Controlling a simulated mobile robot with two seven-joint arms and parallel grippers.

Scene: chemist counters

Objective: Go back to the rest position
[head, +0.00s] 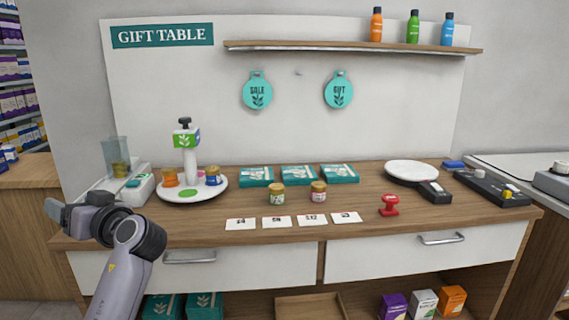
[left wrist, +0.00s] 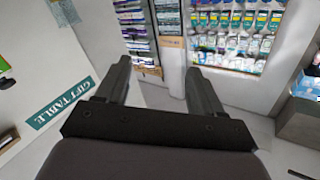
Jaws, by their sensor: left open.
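My left gripper (head: 57,212) is at the left front edge of the gift table (head: 225,210) in the head view. Its arm comes up from the bottom left. In the left wrist view its two fingers (left wrist: 155,85) are spread apart with nothing between them. That view looks tilted toward shop shelves, with the gift table sign (left wrist: 62,103) at the left. My right gripper is not in view.
A carousel stand (head: 192,187) with small jars stands close to the gripper. Two jars (head: 277,194), teal boxes (head: 298,175), cards (head: 276,222) and a red stamp (head: 389,205) are on the table. A wall shelf (head: 350,46) holds bottles. Two drawers look shut.

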